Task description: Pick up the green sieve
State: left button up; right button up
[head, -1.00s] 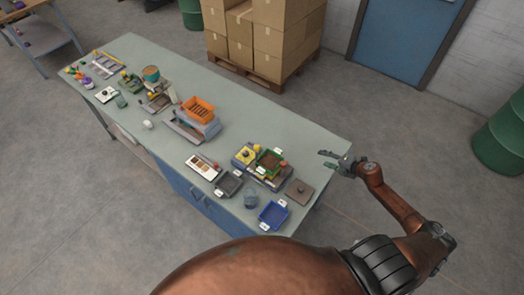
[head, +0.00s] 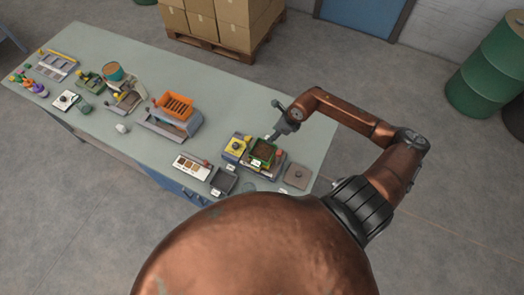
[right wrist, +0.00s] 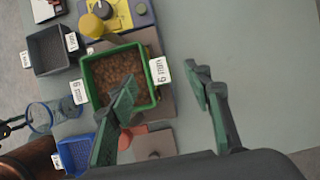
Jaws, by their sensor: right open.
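The green sieve (head: 263,153), a square green-rimmed tray with brown grainy contents, sits on a dark machine on the bench. The right wrist view shows its rim and white labels (right wrist: 120,72). My right gripper (head: 279,130) is at the sieve's far side in the head view. In the right wrist view its jaws (right wrist: 163,88) are open and empty. One finger overlaps the sieve's lower right part in the picture, and the other is over bare bench to the right. I cannot tell whether the finger touches it.
A yellow device (head: 236,147), a dark grey tray (head: 223,181) and a brown plate (head: 297,176) surround the sieve. An orange rack (head: 173,106) stands farther along. Bench right of the sieve is bare.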

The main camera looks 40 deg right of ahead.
aim_at(263, 152)
jog(key=x, duration=0.2)
jog(key=p+x, duration=0.1)
jog(key=x, duration=0.1)
jog(key=shift+s+a+f, duration=0.1)
jog(key=shift+s+a, duration=0.05)
jog(key=shift+s, duration=0.2)
jog(key=c, duration=1)
pick_arm(q)
jog(key=shift+w+r, duration=0.5)
jog(key=shift+w, duration=0.2)
jog(key=shift+w+r, duration=0.5)
jog(key=shift+w, duration=0.2)
pick_arm(e)
grip_shut()
